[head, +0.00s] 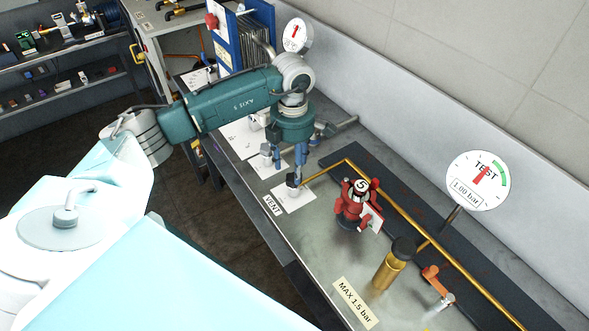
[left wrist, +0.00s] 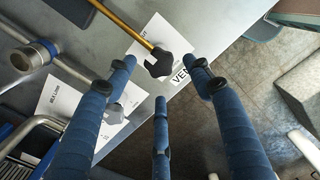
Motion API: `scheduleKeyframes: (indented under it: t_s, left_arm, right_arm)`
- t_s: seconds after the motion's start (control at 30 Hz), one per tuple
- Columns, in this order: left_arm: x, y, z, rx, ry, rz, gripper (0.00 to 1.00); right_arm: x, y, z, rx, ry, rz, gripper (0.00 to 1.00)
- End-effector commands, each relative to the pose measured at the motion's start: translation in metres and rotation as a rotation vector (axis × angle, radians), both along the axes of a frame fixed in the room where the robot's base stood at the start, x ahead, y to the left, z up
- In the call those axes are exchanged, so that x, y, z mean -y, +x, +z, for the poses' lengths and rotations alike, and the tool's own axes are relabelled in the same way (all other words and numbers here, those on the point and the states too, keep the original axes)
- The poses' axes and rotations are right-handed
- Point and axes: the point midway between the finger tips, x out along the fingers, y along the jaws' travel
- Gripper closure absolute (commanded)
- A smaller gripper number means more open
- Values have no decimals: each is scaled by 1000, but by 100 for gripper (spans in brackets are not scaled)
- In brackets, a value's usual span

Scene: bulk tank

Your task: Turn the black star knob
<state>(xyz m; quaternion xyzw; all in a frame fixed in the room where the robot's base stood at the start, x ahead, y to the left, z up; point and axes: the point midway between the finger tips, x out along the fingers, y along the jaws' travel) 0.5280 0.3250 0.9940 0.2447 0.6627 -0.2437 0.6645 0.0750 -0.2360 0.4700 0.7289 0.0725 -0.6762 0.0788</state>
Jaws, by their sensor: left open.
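The black star knob (head: 293,181) sits at the end of a brass pipe, over a white card beside the VENT label. It also shows in the left wrist view (left wrist: 158,65), near the top middle. My left gripper (head: 285,160) points down just above the knob. Its blue fingers are spread open, and in the left wrist view (left wrist: 162,78) the knob appears between the two far fingertips. I cannot tell whether any finger touches it. A grey star knob (left wrist: 114,113) lies to the left, partly behind the left finger. My right gripper is not in view.
On the bench to the right stand a red valve (head: 356,203), a brass cylinder with a black cap (head: 392,268), an orange lever (head: 437,283) and a TEST gauge (head: 478,180). The brass pipe (head: 415,232) runs along the bench. A blue frame (head: 240,35) stands behind my arm.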

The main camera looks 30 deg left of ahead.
Motion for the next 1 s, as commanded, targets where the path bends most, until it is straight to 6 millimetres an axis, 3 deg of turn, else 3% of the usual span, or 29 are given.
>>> scheduleKeyframes:
  t_s: [0.23,0.4,0.6,0.63,0.83,0.87,0.9,0.97,1.0]
  left_arm:
    - [1,0,-33,-1,-2,-1,48]
    - [1,0,-40,1,-2,-2,48]
    - [1,0,-41,2,-1,-2,48]
    - [1,0,-41,2,-1,-2,50]
    - [2,1,-41,2,-3,-2,90]
    - [2,1,-41,2,-3,-3,90]
    - [2,1,-40,2,-3,-3,60]
    - [2,1,-40,3,-5,-3,49]
    - [2,1,-40,2,-3,-3,48]
  right_arm:
    - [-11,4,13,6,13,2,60]
    - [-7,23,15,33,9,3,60]
    - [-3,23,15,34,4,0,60]
    - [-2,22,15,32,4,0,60]
    - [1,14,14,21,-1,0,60]
    - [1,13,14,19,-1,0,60]
    - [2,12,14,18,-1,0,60]
    - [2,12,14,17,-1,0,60]
    - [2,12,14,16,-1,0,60]
